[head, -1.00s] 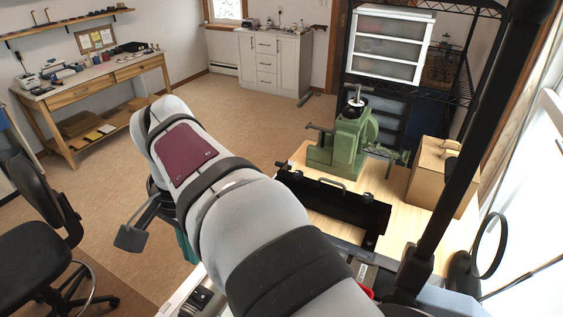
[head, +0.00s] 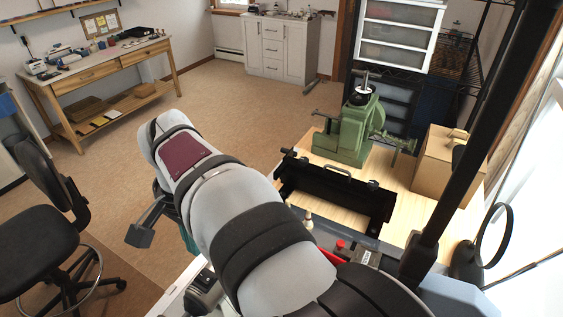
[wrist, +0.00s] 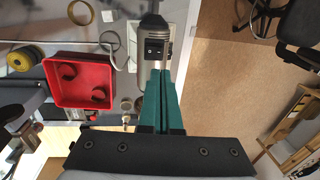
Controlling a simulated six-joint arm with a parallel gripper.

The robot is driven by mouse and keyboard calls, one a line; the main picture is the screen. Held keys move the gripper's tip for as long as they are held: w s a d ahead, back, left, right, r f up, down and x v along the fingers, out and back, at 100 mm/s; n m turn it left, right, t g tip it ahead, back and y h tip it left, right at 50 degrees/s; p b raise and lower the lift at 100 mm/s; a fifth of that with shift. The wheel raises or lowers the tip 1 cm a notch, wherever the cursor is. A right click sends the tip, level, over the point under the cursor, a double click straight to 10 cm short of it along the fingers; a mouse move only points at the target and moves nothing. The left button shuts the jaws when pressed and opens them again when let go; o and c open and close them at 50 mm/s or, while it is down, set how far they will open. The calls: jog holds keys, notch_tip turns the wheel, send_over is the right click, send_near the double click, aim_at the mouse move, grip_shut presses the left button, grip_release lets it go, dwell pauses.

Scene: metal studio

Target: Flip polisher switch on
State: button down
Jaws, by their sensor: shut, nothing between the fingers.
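The polisher's black rocker switch (wrist: 155,47) sits on the grey polisher housing (wrist: 153,22) at the top middle of the wrist view. My gripper (wrist: 161,74) has teal fingers that are shut together and empty. In the wrist view its tips point at the switch, just below it in the picture; I cannot tell whether they touch the housing. In the head view my arm hides most of the gripper, with only a teal sliver (head: 188,238) showing.
In the wrist view, a red tray (wrist: 80,104) with dark rings lies left of the fingers. A tape roll (wrist: 21,57) is farther left. A black chair (head: 45,235) is at left.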

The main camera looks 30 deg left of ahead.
aim_at(200, 274)
jog(key=f, duration=0.6)
jog(key=a+f, duration=0.1)
jog(key=f, duration=0.2)
jog(key=shift+a+f, duration=0.1)
